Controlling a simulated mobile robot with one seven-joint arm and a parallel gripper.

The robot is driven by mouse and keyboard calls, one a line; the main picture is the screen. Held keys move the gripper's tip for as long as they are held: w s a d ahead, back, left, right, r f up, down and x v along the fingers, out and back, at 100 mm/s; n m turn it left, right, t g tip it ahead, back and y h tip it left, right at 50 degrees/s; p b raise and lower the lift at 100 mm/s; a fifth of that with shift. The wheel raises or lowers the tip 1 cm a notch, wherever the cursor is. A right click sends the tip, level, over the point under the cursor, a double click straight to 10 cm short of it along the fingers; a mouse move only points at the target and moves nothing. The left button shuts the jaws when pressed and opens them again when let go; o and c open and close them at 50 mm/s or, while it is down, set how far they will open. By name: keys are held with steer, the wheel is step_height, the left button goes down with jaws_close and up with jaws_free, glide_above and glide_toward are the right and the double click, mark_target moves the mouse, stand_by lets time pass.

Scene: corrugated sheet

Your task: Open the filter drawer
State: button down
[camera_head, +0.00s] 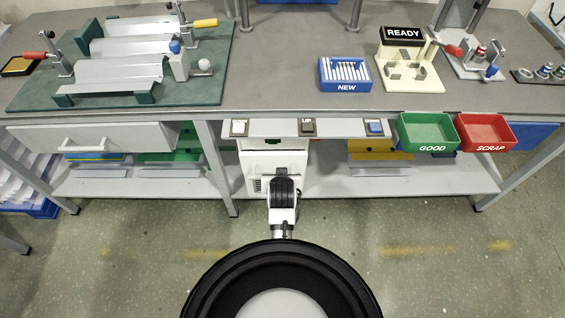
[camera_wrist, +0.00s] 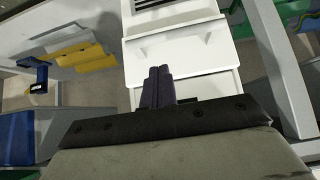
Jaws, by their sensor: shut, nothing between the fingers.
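A white cabinet unit (camera_head: 262,163) stands under the bench, partly hidden behind my arm in the head view. In the wrist view its white front panel (camera_wrist: 200,48) fills the upper middle, with a pale handle-like bar (camera_wrist: 176,39) across it. A second white panel (camera_wrist: 215,87) shows below an edge line, partly behind my gripper. I cannot tell for certain which panel is the filter drawer. My gripper (camera_wrist: 158,70) is shut and empty, its dark fingertips in front of the white front, just below the bar in the picture. Whether they touch it is unclear.
Bench legs (camera_head: 216,165) flank the unit, and a lower shelf (camera_head: 330,182) runs along it. A wider drawer (camera_head: 100,136) is at left. Green (camera_head: 428,132) and red (camera_head: 485,132) bins hang on the right front edge. The floor (camera_head: 420,235) in front is clear.

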steer(key=x, duration=0.9)
steer(key=shift+w+p, duration=0.15)
steer(key=shift+p, duration=0.2)
